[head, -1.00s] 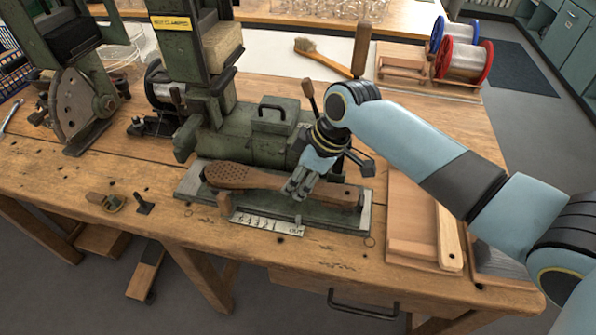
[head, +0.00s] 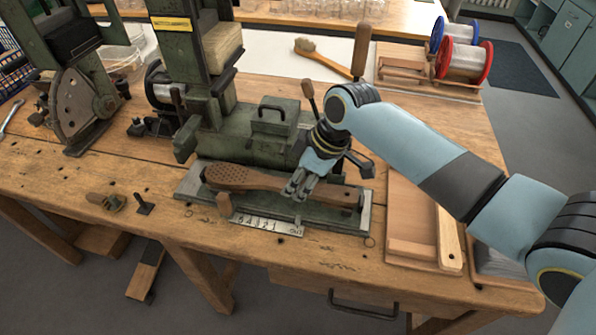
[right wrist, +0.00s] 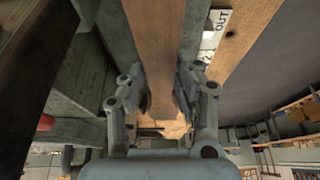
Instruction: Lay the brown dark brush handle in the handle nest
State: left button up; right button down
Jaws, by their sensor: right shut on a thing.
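The dark brown brush handle (head: 238,178) lies lengthwise over the green machine's low bed, its drilled head at the left. My right gripper (head: 297,190) is shut on its middle part, and the handle also shows between the fingers in the right wrist view (right wrist: 158,45). The bed with pale metal ends (head: 187,184) seems to be the handle nest. The handle hides most of the nest, and I cannot tell whether the handle rests fully in it or sits just above. My left gripper is out of view.
To the right is a wooden tray (head: 410,249) with a lighter handle (head: 447,238). Wire spools (head: 463,58) and a brush (head: 322,59) lie behind. The bench's front left is mostly clear.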

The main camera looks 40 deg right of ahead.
jog(key=shift+f, duration=0.3)
jog(key=c, duration=0.8)
grip_release()
jog(key=shift+c, duration=0.2)
jog(key=shift+o, duration=0.5)
jog(key=o, duration=0.3)
notch_tip(320, 180, up, 7)
jog(key=p, duration=0.7)
jog(key=shift+p, duration=0.3)
